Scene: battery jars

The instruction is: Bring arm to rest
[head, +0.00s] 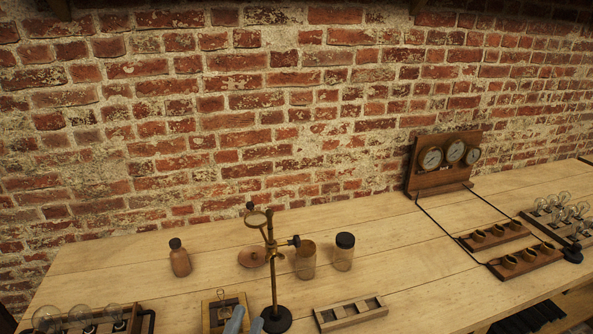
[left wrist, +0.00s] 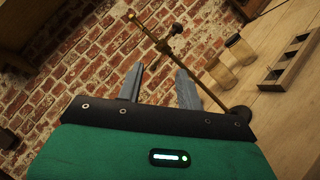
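My left gripper (head: 244,321) shows at the bottom edge of the head view, beside the black base of a brass stand (head: 271,262). In the left wrist view its two blue-grey fingers (left wrist: 159,82) stand apart with nothing between them. A glass jar without a visible lid (head: 305,264) and a jar with a black lid (head: 343,254) stand right of the stand's rod. Both jars also show at the upper right of the left wrist view. My right gripper is in neither view.
A slotted wooden tray (head: 350,313) lies right of the stand base. A small wooden block with a wire clip (head: 222,305) is beside my fingers. A brown bottle (head: 180,259) stands at the left. A gauge panel (head: 443,165) and bulb racks (head: 562,217) are at the right.

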